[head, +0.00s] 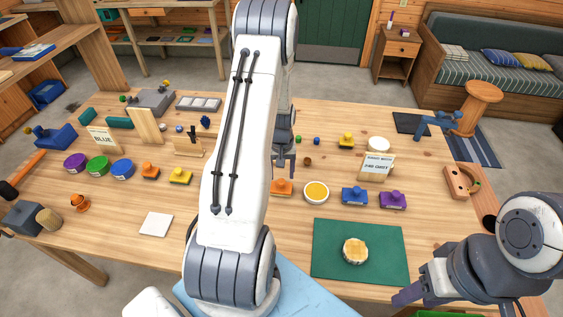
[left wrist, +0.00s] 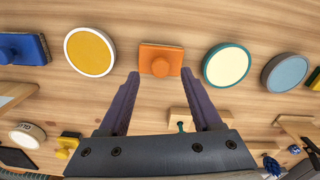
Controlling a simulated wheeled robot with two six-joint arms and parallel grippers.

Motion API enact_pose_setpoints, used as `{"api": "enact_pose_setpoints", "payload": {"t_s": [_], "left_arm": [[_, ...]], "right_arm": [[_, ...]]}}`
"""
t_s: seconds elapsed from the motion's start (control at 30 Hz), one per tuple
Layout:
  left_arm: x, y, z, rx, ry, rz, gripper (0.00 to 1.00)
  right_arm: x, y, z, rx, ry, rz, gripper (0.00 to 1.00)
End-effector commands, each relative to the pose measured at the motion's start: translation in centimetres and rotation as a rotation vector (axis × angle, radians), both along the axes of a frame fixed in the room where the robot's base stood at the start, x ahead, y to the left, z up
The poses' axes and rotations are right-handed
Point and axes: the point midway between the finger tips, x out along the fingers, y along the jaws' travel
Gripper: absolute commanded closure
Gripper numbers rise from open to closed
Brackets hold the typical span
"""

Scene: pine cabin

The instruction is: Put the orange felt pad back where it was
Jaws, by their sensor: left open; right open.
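An orange block with a round orange knob (head: 282,187) stands on the wooden table, just in front of my left gripper (head: 284,160). In the left wrist view this orange block (left wrist: 160,60) lies between and just beyond the tips of my open, empty left gripper (left wrist: 160,76). A white-rimmed orange-yellow disc (head: 316,191) lies right of the nearer block. I cannot tell from shape alone which is felt. My right gripper (head: 408,296) is open and empty near the green mat.
A green mat (head: 330,262) bears a round wooden piece (head: 355,250). Blue (head: 355,196) and purple (head: 393,200) knobbed blocks stand to the right. A teal-rimmed cream disc (left wrist: 227,65) is beside the orange block. A white square (head: 156,224) lies front left. My left arm hides the middle.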

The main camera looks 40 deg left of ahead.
Motion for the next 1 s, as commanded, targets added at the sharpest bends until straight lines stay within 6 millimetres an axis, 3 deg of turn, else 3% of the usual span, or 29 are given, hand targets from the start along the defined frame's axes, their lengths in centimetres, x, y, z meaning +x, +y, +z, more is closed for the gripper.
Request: {"api": "enact_pose_setpoints", "payload": {"t_s": [0.1,0.3,0.67,0.77,0.87,1.0], "left_arm": [[0.1,0.1,2.7,0.003,-0.006,0.0,0.34],[0.0,0.0,5.9,0.001,-0.003,0.0,0.34],[0.2,-0.8,7.6,0.0,-0.001,-0.02,0.34],[0.9,-4.2,9.4,0.001,-0.009,-0.112,0.34],[1.0,-10.7,12.5,-0.002,-0.023,-0.287,0.34],[-2.5,-21.3,17.1,-0.015,-0.039,-0.606,0.34]], "right_arm": [[0.0,0.0,-0.6,0.0,0.0,0.0,0.5],[0.0,0.0,-1.0,0.0,0.0,0.001,0.5],[0.0,0.0,-1.0,0.0,0.0,0.001,0.5],[0.0,0.0,-1.0,0.0,0.0,0.001,0.5],[0.0,0.0,-1.0,0.0,0.0,0.001,0.5],[0.0,0.0,-1.0,0.0,0.0,0.001,0.5]]}}
